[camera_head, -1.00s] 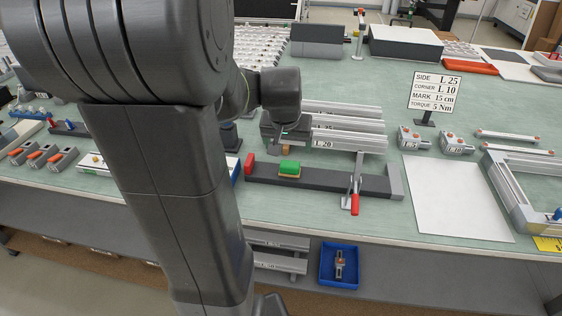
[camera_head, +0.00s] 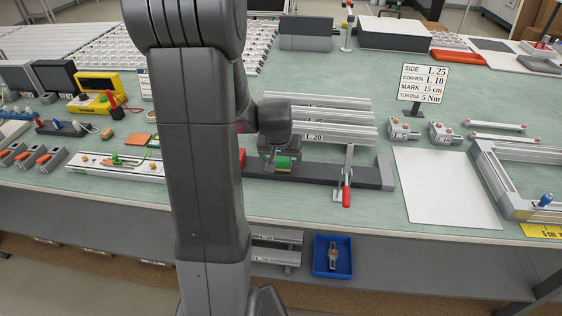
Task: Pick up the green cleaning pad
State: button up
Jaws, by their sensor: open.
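The green cleaning pad (camera_head: 284,163) lies on the dark bar of the clamping fixture (camera_head: 325,174), near its left end. Its upper part is partly hidden by my gripper. My gripper (camera_head: 279,164) is open and points down at the pad, right over it or around it. I cannot tell whether the fingers touch the pad.
A red-handled toggle clamp (camera_head: 347,190) stands on the fixture to the right. Several aluminium profiles (camera_head: 330,116) lie just behind. A white sheet (camera_head: 445,188) is at the right, beside a metal frame (camera_head: 500,185). A blue bin (camera_head: 333,256) sits below the table edge.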

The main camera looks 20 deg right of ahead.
aim_at(281, 158)
jog(key=shift+w+d+f, duration=0.1)
jog(key=shift+w+f, duration=0.05)
jog(key=shift+f, duration=0.15)
jog(key=c, duration=1.1)
notch_tip(281, 158, up, 10)
jog(key=shift+r, duration=0.1)
